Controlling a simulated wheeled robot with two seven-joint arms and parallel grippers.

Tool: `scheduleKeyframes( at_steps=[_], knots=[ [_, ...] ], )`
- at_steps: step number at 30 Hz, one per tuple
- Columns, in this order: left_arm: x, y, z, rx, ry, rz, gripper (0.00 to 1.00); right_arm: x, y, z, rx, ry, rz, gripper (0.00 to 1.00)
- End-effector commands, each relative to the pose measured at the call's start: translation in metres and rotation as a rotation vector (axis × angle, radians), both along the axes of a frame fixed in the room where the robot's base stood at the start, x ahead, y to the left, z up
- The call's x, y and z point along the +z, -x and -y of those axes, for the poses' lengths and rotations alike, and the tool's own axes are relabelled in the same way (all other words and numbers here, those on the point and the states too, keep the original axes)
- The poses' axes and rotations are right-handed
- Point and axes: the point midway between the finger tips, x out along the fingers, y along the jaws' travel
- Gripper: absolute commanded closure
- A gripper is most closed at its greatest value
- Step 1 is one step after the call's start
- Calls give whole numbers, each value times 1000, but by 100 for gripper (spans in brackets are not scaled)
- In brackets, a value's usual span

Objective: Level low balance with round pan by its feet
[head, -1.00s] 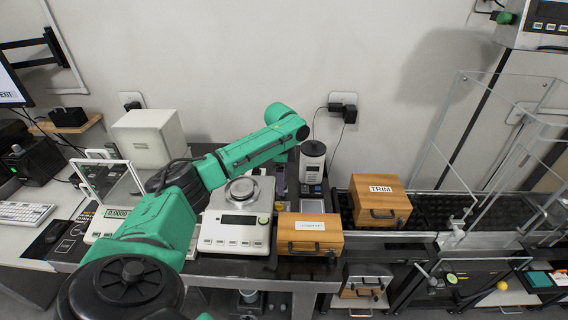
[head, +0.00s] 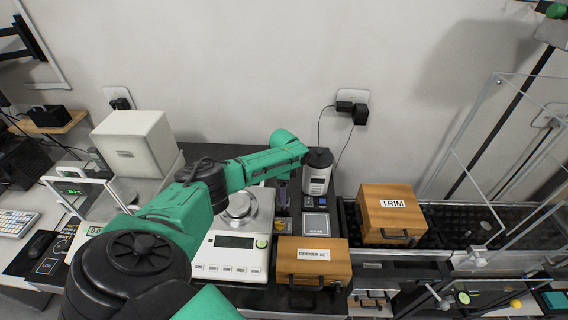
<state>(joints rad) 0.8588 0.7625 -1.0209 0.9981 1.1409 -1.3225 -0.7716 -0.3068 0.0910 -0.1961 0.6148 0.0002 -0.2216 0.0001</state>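The low balance (head: 231,254) with a round metal pan (head: 239,207) stands on the dark table, left of centre. It is white, with a dark display (head: 234,242) and a row of buttons along its front. A small round green-ringed spot (head: 262,243) is at its front right corner; I cannot read a bubble in it. Its feet are hidden. My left arm comes in from the lower left and crosses over the balance's left and back. My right gripper is not in view.
A wooden CORNER SET box (head: 313,262) stands close to the balance's right. A wooden TRIM box (head: 391,214) and a grey-black device (head: 317,172) are further right and behind. A glass-shielded balance (head: 75,188) and white case (head: 137,145) are at left. Clear glass panels stand at right.

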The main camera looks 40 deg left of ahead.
Motion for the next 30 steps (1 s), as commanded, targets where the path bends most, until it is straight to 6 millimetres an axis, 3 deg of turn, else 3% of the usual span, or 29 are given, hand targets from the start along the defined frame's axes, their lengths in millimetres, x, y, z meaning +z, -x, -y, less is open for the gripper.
scheduleKeyframes(
  at_steps=[4, 12, 13, 18, 30],
  knots=[
    [-22, 0, 1, 1, 1, 0, 29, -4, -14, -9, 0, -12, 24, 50],
    [-26, 0, 0, 0, 1, 1, 29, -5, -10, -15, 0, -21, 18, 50],
    [-26, 0, 0, 0, 1, 1, 32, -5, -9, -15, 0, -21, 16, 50],
    [-25, 0, 0, 0, 1, 1, 97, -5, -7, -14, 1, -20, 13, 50],
    [-25, -1, 0, 45, 1, 1, 100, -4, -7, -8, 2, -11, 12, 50]
  ],
)
